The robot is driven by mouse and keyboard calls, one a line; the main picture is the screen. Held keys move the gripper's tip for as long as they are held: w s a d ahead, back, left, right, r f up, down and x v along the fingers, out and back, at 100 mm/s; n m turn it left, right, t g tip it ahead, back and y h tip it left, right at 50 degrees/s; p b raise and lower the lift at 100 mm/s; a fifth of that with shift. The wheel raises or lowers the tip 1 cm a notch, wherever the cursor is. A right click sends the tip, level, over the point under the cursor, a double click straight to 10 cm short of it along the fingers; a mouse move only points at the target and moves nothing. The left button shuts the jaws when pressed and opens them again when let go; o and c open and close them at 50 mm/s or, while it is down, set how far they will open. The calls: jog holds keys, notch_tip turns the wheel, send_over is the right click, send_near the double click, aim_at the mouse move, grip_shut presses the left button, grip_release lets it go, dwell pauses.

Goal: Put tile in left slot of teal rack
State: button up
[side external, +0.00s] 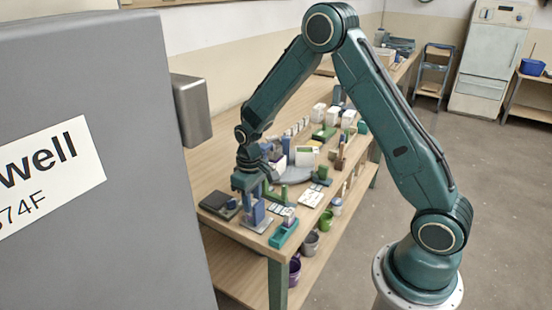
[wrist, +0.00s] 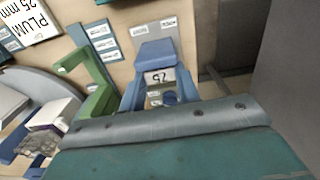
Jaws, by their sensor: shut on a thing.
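The teal rack (side external: 283,235) lies at the bench's front corner, to the right of and below my gripper. A small purple block stands at it; its slots are not clear.
A green bracket (wrist: 97,85) stands left of the blue stand. A dark flat box (side external: 218,204) lies left of my gripper. White label cards (side external: 282,211) lie near the rack. Blocks and a grey round plate crowd the bench beyond. A grey cabinet (side external: 90,200) fills the left foreground.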

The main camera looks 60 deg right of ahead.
aim_at(254, 204)
jog(key=shift+r, duration=3.65)
jog(key=shift+r, duration=0.1)
jog(key=shift+r, duration=0.5)
jog(key=s+a+r, duration=0.2)
jog(key=s+r, duration=0.1)
jog(key=s, duration=0.7)
jog(key=shift+s+a+f, duration=0.1)
jog(key=shift+f, duration=1.1)
jog(key=shift+a+f, duration=0.1)
jog(key=shift+f, duration=1.05)
jog(key=shift+f, duration=0.1)
jog(key=shift+f, duration=3.3)
jog(key=shift+f, duration=0.3)
